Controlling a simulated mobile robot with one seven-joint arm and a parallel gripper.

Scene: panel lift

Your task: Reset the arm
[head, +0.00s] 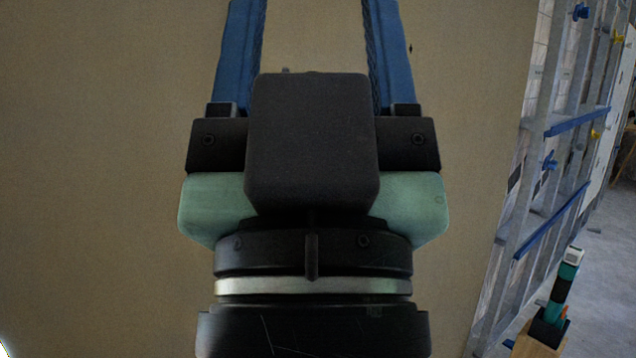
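Nothing is seen held in the visible part of the gap. The tan panel-like surface (100,180) lies behind the gripper and fills most of the view. I cannot tell whether the fingertips touch it.
A metal ladder-like frame (533,200) with blue bars and blue and yellow knobs stands along the right. A teal and black tool (560,290) sits at lower right in a wooden holder (535,345). Grey floor (605,260) shows at far right.

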